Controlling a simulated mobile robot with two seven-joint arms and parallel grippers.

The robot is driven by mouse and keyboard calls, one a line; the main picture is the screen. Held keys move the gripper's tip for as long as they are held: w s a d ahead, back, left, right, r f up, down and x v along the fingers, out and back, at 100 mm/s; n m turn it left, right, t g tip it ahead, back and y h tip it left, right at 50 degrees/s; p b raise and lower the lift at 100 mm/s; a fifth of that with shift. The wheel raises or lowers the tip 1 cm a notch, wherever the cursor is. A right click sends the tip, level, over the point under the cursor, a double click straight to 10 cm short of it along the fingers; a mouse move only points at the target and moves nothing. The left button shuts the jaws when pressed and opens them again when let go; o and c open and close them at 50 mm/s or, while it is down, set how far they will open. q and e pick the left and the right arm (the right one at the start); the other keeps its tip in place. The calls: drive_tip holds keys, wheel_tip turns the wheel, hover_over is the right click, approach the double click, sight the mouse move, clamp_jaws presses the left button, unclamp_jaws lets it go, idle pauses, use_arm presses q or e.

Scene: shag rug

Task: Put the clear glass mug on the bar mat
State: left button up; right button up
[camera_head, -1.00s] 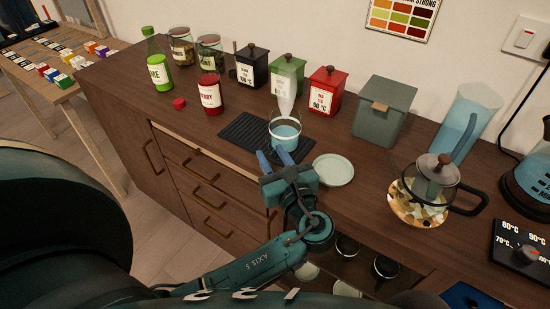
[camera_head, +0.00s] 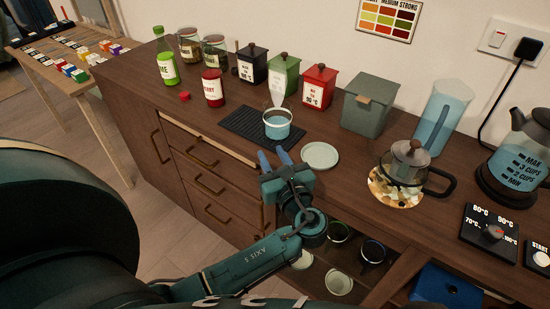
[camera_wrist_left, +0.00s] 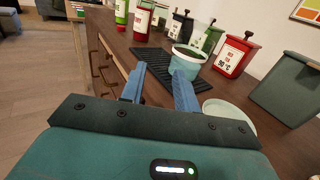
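A clear glass mug (camera_head: 278,126) with a pale blue lower part stands upright on the right end of the black ribbed bar mat (camera_head: 240,124). It also shows in the left wrist view (camera_wrist_left: 186,60), beyond the fingertips. My left gripper (camera_head: 274,157) is in front of the mat's near edge, with its two blue fingers apart and nothing between them. In the left wrist view the open fingers (camera_wrist_left: 160,80) point toward the mug and appear clear of it. My right gripper is not in view.
A pale green saucer (camera_head: 320,155) lies right of the mat. Black (camera_head: 252,64), green (camera_head: 284,76) and red (camera_head: 318,86) canisters stand behind. A glass teapot (camera_head: 405,172) is farther right. Several cups sit in the open compartment below (camera_head: 338,232). Bottles stand at left (camera_head: 165,60).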

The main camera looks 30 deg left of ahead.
use_arm(q)
drive_tip(key=s+d+f+n+g+h, duration=0.1)
drive_tip(key=s+d+f+n+h, duration=0.2)
drive_tip(key=f+h, duration=0.3)
drive_tip(key=s+d+f+n+h, duration=0.2)
drive_tip(key=s+f+n+h, duration=0.1)
drive_tip(key=f, duration=0.5)
drive_tip(key=s+d+n+h, duration=0.7)
drive_tip(key=s+n, duration=0.3)
drive_tip(key=n, duration=0.6)
drive_tip(key=shift+s+f+n+h, duration=0.15)
drive_tip(key=shift+s+n+h, duration=0.25)
drive_tip(key=shift+h, duration=0.5)
drive_tip(key=shift+d, duration=0.1)
